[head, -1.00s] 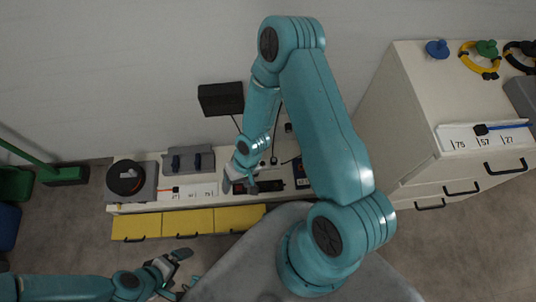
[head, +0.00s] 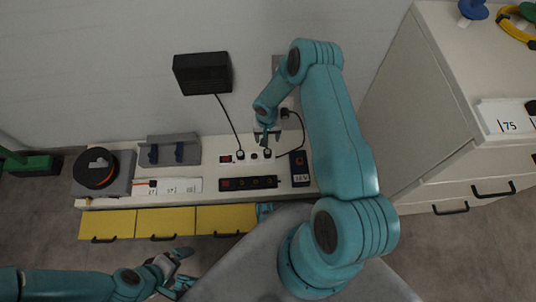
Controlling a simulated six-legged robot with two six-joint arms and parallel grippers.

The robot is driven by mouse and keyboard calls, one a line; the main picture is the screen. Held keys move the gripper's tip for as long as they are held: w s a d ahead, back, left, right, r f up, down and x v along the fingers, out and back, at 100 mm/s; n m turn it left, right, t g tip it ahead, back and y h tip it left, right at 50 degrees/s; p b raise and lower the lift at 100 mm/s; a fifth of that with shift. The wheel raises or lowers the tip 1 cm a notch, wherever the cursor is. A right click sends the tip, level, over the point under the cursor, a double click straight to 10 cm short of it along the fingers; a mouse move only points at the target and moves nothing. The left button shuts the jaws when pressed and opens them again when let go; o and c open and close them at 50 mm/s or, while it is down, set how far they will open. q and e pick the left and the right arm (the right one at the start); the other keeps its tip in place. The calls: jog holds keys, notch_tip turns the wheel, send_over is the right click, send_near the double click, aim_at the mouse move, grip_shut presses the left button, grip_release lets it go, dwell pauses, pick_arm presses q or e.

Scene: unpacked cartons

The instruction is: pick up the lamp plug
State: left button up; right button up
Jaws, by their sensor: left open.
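No plug carries a lamp label that I can read. One black plug (head: 240,155) stands on the white bench top, on the cord from a black box (head: 202,73) on the wall. A second black plug (head: 267,154) stands just right of it. My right gripper (head: 267,139) is small in view, pointing down just above this second plug; I cannot tell whether its fingers touch it or how wide they are. A third black plug (head: 285,113) is in the wall, with a looping cord. My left gripper (head: 182,268) is open and empty at the lower left, away from the bench.
A power strip (head: 248,183) and a dark blue device (head: 299,168) lie on the white bench (head: 210,150). A cable reel (head: 96,169) and a grey holder (head: 170,150) are to the left. Yellow drawers (head: 165,223) are below. A white cabinet (head: 440,110) stands right.

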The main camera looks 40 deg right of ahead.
notch_tip(320, 180, down, 6)
jog(key=shift+f+b, duration=0.25)
jog(key=shift+b, duration=0.6)
jog(key=f+b, duration=0.1)
jog(key=f, duration=0.1)
jog(key=f+b, duration=0.1)
jog(key=f, duration=0.2)
jog(key=shift+s+a+f+b, duration=0.1)
jog(key=shift+s+b, duration=0.1)
jog(key=shift+b, duration=0.1)
jog(key=c, duration=1.2)
